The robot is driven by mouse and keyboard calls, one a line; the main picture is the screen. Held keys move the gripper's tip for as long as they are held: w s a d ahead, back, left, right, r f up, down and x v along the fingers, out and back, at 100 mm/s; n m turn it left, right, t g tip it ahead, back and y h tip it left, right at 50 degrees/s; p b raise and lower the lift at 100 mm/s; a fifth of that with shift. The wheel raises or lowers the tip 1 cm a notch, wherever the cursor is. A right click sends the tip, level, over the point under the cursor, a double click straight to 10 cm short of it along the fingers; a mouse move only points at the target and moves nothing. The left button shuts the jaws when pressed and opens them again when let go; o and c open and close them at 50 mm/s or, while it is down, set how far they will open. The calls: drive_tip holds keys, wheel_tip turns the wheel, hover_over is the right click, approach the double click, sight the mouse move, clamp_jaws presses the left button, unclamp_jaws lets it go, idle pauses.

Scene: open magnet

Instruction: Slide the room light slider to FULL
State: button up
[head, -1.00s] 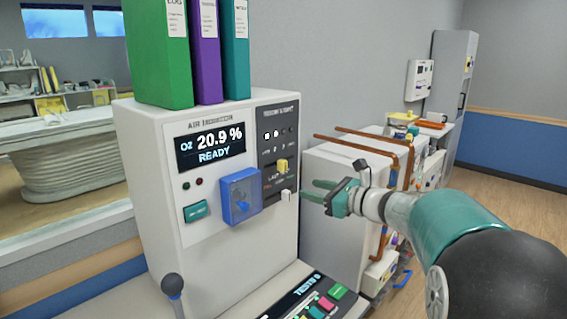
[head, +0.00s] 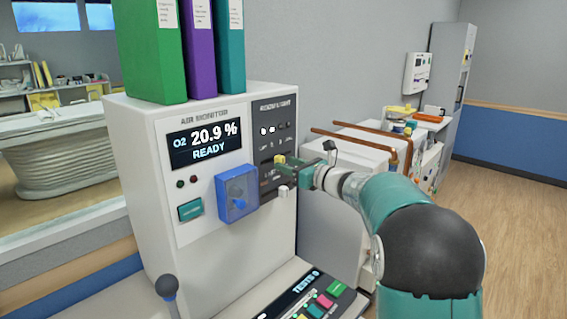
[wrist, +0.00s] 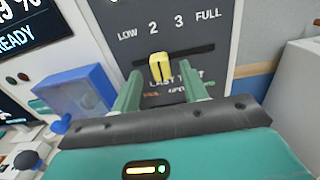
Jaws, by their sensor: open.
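The room light slider's yellow knob (wrist: 160,66) sits in a dark horizontal slot (wrist: 203,52) on the dark panel. It is left of the slot's middle, below the label 2; the row reads LOW, 2, 3, FULL from left to right. The knob also shows in the head view (head: 280,159). My gripper (wrist: 162,82) is open, with one green finger on each side of the knob, slightly below it in the wrist view. I cannot tell whether a finger touches it. In the head view my gripper (head: 291,165) is at the panel face, its tips partly overlapping the knob.
A blue box with a knob (head: 237,193) and a small white block (head: 283,192) protrude from the white cabinet nearby. Binders (head: 160,50) stand on top. A console with coloured buttons (head: 315,300) lies below. Copper-coloured pipes (head: 352,142) run behind my arm.

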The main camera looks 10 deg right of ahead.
sight(288, 150)
drive_tip(key=shift+x, duration=1.3)
clamp_jaws()
drive_tip(key=w+d, duration=0.1)
drive_tip(key=d, duration=0.1)
drive_tip(key=w+d, duration=0.1)
drive_tip(key=w, duration=0.1)
drive_tip(key=w+d, duration=0.1)
drive_tip(key=d, duration=0.1)
drive_tip(key=shift+w+d+r, duration=0.1)
drive_tip(key=shift+w+d, duration=0.05)
drive_tip(key=shift+d, duration=0.2)
drive_tip(key=shift+d+r, duration=0.1)
drive_tip(key=shift+d, duration=0.1)
